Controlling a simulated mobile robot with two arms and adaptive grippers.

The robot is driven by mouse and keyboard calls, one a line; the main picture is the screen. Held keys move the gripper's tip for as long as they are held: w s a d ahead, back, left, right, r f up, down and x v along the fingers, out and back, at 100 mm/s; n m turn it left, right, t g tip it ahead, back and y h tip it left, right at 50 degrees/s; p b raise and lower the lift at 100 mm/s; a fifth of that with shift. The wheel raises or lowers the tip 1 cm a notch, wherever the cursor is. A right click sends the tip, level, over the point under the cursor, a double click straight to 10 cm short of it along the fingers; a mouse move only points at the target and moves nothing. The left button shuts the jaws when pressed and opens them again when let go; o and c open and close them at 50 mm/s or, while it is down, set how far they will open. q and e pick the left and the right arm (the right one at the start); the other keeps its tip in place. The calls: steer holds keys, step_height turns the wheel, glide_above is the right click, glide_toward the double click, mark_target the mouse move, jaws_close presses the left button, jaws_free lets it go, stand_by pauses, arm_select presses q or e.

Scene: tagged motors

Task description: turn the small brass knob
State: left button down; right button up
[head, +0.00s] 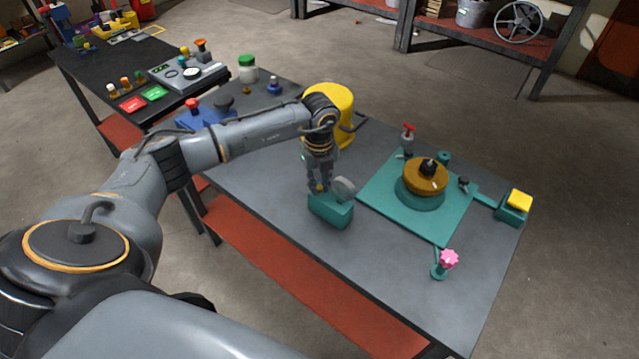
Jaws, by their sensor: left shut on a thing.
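The small brass knob (319,189) sits on top of a teal box (331,212) near the front edge of the dark table. Only a little brass shows between the fingers. My left gripper (319,186) points straight down and is shut on the knob from above, its fingers hiding most of it. A grey round disc (345,187) stands beside the knob on the same box. How far the knob is turned cannot be seen. My right gripper is not in view.
A pink knob (449,259) and a yellow button (520,201) stand farther right. A yellow cylinder (343,103) stands close behind my left wrist.

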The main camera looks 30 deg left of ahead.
arm_select(q)
steer(key=shift+s+f, duration=0.1)
steer(key=shift+f, duration=0.15)
steer(key=m+b, duration=0.1)
steer(key=m, duration=0.1)
steer(key=shift+f+m, duration=0.15)
steer(key=shift+m, duration=0.25)
steer(key=m+b, duration=0.2)
steer(key=m, duration=0.3)
steer(key=shift+s+d+f+b, duration=0.1)
steer(key=shift+b, duration=0.2)
steer(key=m+b, duration=0.2)
steer(key=m, duration=0.3)
steer(key=shift+m, duration=1.2)
steer(key=c, duration=0.7)
jaws_free()
steer(key=shift+d, duration=0.1)
